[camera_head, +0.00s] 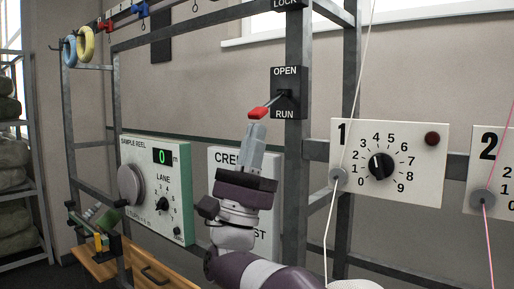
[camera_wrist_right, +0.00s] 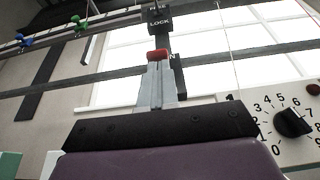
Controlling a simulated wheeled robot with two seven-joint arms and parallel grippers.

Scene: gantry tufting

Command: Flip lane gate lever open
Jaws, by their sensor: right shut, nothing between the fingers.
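The lane gate lever has a red grip (camera_head: 258,112) on a short rod that comes out of a black plate (camera_head: 286,92) on the upright post. The plate reads OPEN above and RUN below. The lever points left and slightly down, with its grip nearest RUN height. My right gripper (camera_head: 256,126) is shut and empty, pointing up, with its fingertips just under the red grip. In the right wrist view the red grip (camera_wrist_right: 158,55) shows right at the fingertips (camera_wrist_right: 157,66); I cannot tell whether they touch. My left gripper is not in view.
A LOCK plate (camera_wrist_right: 160,20) sits higher on the post.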

